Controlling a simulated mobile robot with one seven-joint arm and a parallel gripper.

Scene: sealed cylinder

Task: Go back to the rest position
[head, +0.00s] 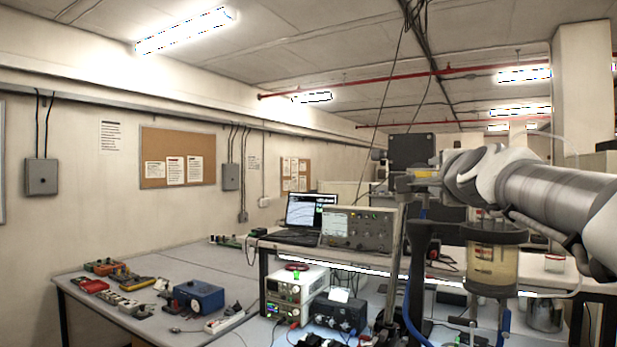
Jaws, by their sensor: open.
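A sealed cylinder (493,266) with dark end caps and a clear wall holding yellowish contents stands upright at the right, below my arm. My arm reaches in from the right edge. My gripper (388,172) is at the arm's far left end, above and to the left of the cylinder and apart from it. It is open, and I see nothing held in it. Its fingers are small and hard to make out against the dark gear behind.
A grey bench (150,290) at the left carries meters, a blue box (198,297) and a power strip. A laptop (311,211) and an oscilloscope (358,230) stand on a raised shelf. A white power supply (297,284) sits below. A glass jar (545,314) is at the right.

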